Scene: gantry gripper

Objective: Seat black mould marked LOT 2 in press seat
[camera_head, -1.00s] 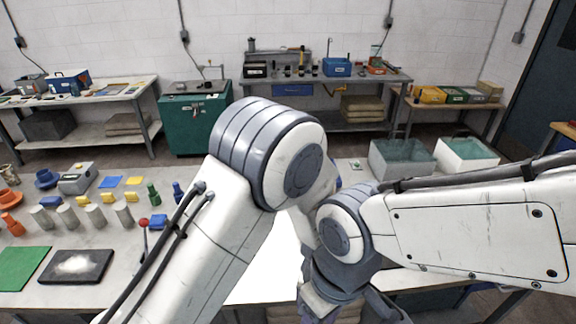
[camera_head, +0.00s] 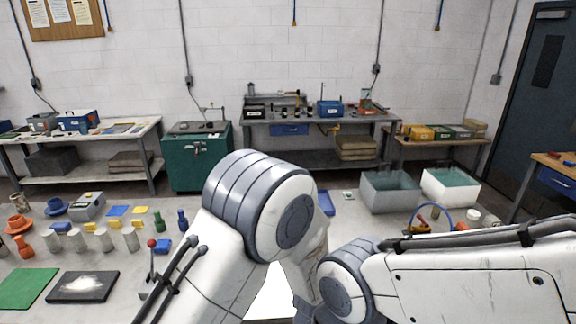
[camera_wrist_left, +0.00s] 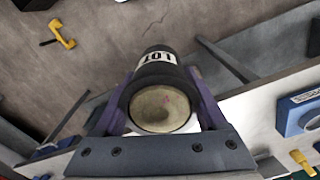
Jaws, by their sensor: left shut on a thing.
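My left gripper (camera_wrist_left: 160,88) is shut on a black cylindrical mould (camera_wrist_left: 152,78) in the left wrist view. In the head view my arm links hide the left gripper and the mould. My right gripper is not seen. I cannot make out the press seat in either view.
On the bench's left stand several grey cylinders, a red-knobbed lever (camera_head: 152,243), a green mat (camera_head: 27,288) and a black plate with white powder (camera_head: 84,286). A blue block (camera_wrist_left: 300,112) shows in the left wrist view.

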